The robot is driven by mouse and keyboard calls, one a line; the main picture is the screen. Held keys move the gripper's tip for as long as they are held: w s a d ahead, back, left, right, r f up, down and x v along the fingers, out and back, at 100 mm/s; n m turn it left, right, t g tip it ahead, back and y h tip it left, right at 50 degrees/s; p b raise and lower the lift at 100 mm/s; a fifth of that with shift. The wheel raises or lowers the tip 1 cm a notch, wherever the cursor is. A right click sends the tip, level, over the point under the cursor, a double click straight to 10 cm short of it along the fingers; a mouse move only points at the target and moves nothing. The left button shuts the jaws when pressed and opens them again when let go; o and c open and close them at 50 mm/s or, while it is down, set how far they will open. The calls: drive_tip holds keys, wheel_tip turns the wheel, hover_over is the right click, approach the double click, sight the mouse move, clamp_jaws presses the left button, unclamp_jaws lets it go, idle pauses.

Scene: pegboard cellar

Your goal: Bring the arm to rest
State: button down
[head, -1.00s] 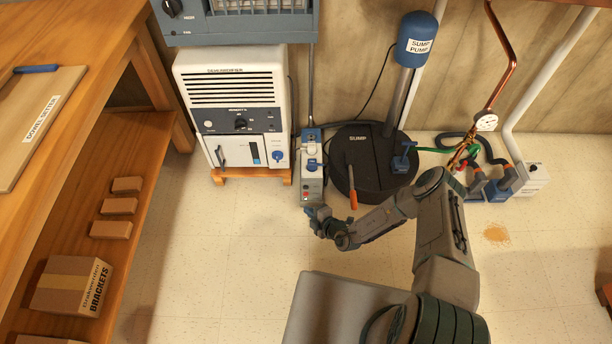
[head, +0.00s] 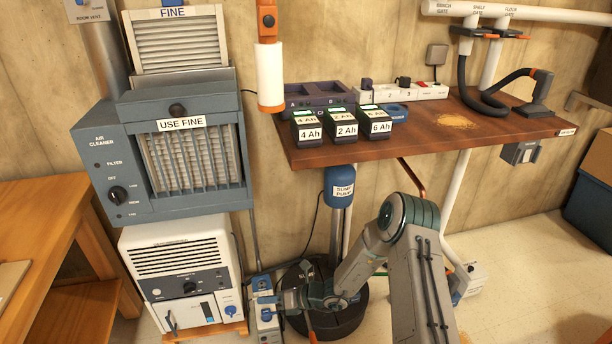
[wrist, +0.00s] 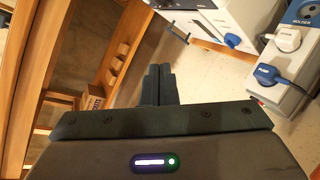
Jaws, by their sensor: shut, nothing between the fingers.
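My arm reaches down from the lower right in the head view, with its elbow raised and its forearm sloping down to the left. My gripper (head: 268,300) is at its end, in front of the grey socket strip (head: 259,284) beside the dehumidifier. In the wrist view my gripper (wrist: 158,76) has its two dark fingers together with nothing between them. The socket strip, with a white plug and a blue plug, shows at the upper right there (wrist: 289,65), apart from the fingers. I cannot tell the exact gap in the head view.
The black sump lid (head: 350,312) lies behind my forearm. The white dehumidifier (head: 182,270) stands left, under the air cleaner (head: 100,165). A wall shelf (head: 455,145) with labelled batteries overhangs behind my elbow. A wooden bench (head: 50,225) is at far left. Floor is open at right.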

drive_tip(key=s+d+r+n+g+h+p, duration=0.1)
drive_tip(key=s+d+r+n+h+p, duration=0.3)
drive_tip(key=r, duration=0.6)
drive_tip(key=s+d+r+n+g+y+p, duration=0.1)
drive_tip(key=r+n+g+p, duration=0.1)
drive_tip(key=r+n, duration=0.6)
drive_tip(key=s+d+r+n+g+h+p, duration=0.1)
drive_tip(key=s+d+r+n+h+p, duration=0.2)
drive_tip(key=r, duration=0.9)
drive_tip(key=s+d+r+n+t+h+p, duration=0.1)
drive_tip(key=s+d+r+n+p, duration=0.3)
drive_tip(key=r, duration=0.5)
drive_tip(key=s+d+r+n+t+h+p, duration=0.2)
drive_tip(key=s+d+r+n+h+p, duration=0.2)
drive_tip(key=d+r, duration=0.4)
drive_tip(key=s+d+r+n+t+h+p, duration=0.1)
drive_tip(key=s+d+r+n+h+p, duration=0.2)
drive_tip(key=r, duration=0.7)
drive_tip(key=s+d+n+p, duration=0.2)
drive_tip(key=s+d+n, duration=0.1)
drive_tip(key=s, duration=0.1)
drive_tip(key=shift+t+p, duration=0.3)
drive_tip(key=shift+t, duration=0.1)
